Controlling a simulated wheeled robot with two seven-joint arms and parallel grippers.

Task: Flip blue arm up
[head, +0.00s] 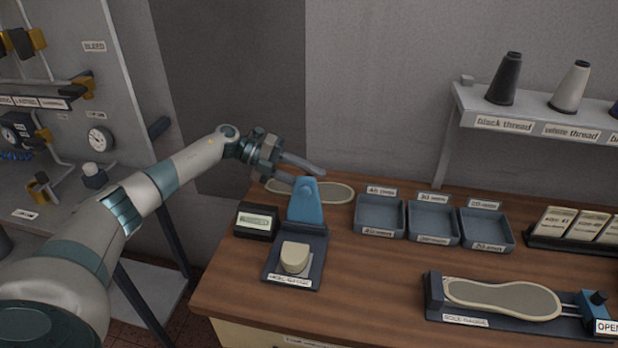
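A blue arm (306,204) stands upright at the back of a dark gauge base (312,249), which holds a cream heel-shaped block (295,258). My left gripper (317,178) is at the top of the blue arm, its fingers parted and pointing right. The lower finger overlaps the arm's top edge in the picture; I cannot tell whether they touch. Nothing shows held between the fingers. My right gripper is out of view.
A dark box (257,222) stands left of the gauge, and a sole (335,193) lies behind it. Grey trays (380,214) stand to the right. A sole gauge (448,310) with a blue part is at front right. Bare wooden table (375,280) lies between.

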